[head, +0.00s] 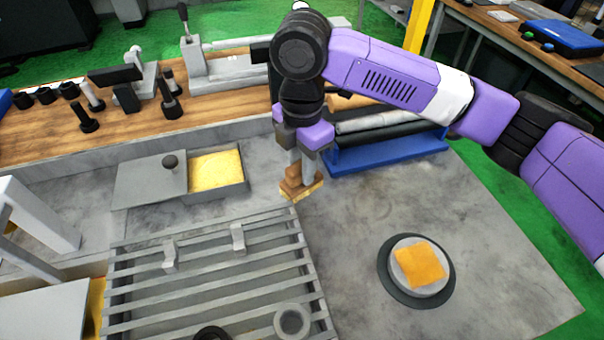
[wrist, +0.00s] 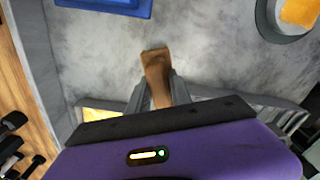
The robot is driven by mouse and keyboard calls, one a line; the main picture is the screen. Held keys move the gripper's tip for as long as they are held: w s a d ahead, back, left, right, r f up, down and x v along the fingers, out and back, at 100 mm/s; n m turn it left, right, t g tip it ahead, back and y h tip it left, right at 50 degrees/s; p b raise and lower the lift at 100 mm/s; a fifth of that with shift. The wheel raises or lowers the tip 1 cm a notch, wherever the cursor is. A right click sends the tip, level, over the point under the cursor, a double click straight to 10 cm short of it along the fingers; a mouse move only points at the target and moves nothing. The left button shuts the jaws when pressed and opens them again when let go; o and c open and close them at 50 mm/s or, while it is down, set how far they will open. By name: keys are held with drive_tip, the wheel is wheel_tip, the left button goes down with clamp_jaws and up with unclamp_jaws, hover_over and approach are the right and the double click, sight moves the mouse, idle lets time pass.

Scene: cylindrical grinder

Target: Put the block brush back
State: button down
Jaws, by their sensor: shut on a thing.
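My gripper (head: 296,166) is shut on the block brush (head: 299,186), a brown wooden block with a paler yellowish underside. The brush hangs below the fingers, in front of the blue rack and near the right back corner of the slatted grate. In the wrist view the brush (wrist: 156,72) sits between the two grey fingers (wrist: 157,92), with the grey table top beyond it. I cannot tell how far it is above the surface. The fingers and wrist hide part of it.
A grate (head: 220,262) carries small metal brackets. A lidded tray (head: 180,179) holds yellow material. A blue rack (head: 390,150) holds rollers. A round dish (head: 417,287) with an orange square (head: 420,264) stands at the right. Tools line the wooden bench (head: 50,142). Bare table (head: 345,220) lies between grate and dish.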

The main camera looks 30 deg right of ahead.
drive_tip(key=shift+f, duration=1.4)
drive_tip(key=shift+f, duration=0.1)
drive_tip(key=c, duration=1.2)
unclamp_jaws()
drive_tip(key=shift+o, duration=0.2)
wheel_tip(320, 180, up, 12)
drive_tip(key=shift+r, duration=0.15)
